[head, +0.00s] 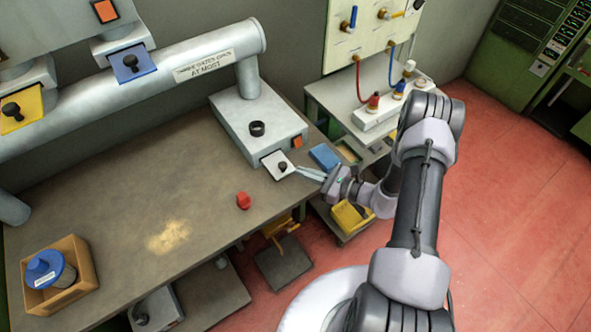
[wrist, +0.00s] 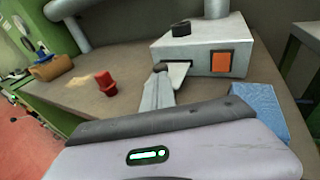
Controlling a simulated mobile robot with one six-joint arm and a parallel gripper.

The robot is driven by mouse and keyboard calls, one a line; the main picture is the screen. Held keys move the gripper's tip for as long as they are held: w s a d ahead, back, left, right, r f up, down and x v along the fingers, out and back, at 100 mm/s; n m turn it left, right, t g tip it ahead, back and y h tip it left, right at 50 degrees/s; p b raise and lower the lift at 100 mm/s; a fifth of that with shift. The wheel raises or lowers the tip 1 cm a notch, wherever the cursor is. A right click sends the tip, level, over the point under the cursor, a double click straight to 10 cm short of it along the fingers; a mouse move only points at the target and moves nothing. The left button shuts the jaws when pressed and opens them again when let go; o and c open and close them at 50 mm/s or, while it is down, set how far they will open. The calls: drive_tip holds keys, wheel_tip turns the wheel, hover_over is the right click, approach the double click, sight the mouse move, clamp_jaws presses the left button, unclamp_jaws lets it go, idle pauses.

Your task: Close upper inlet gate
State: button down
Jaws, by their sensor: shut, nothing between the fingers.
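A white gate plate (head: 276,172) with a black knob (head: 283,167) sticks out of the front of a grey box (head: 240,122). My gripper (head: 300,170) is shut and empty, its fingertips beside the knob. In the wrist view the fingers (wrist: 160,84) point at the knob (wrist: 160,68) and partly cover the plate (wrist: 180,73); I cannot tell whether they touch. A blue gate plate (head: 145,66) and a yellow gate plate (head: 28,100), each with a black knob, show on the pipework at upper left. No label shows which is the upper inlet gate.
A red stopper-like piece (head: 243,200) stands on the brown bench (head: 120,210) left of my gripper. A wooden box (head: 88,275) holds a blue-capped item. A blue block (head: 324,156) lies right of the grey box. Hoses and a panel (head: 345,45) stand behind.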

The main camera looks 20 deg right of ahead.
sight(287, 160)
drive_tip(key=shift+x, duration=1.55)
drive_tip(key=w+b, duration=0.1)
drive_tip(key=w+a+b, duration=0.1)
drive_tip(key=w, duration=0.1)
drive_tip(key=w+b, duration=0.1)
drive_tip(key=shift+w+a+f, duration=0.15)
drive_tip(key=shift+w+a, duration=0.1)
drive_tip(key=shift+w, duration=0.1)
drive_tip(key=shift+w+r, duration=0.25)
drive_tip(key=shift+r, duration=0.15)
drive_tip(key=shift+d, duration=0.15)
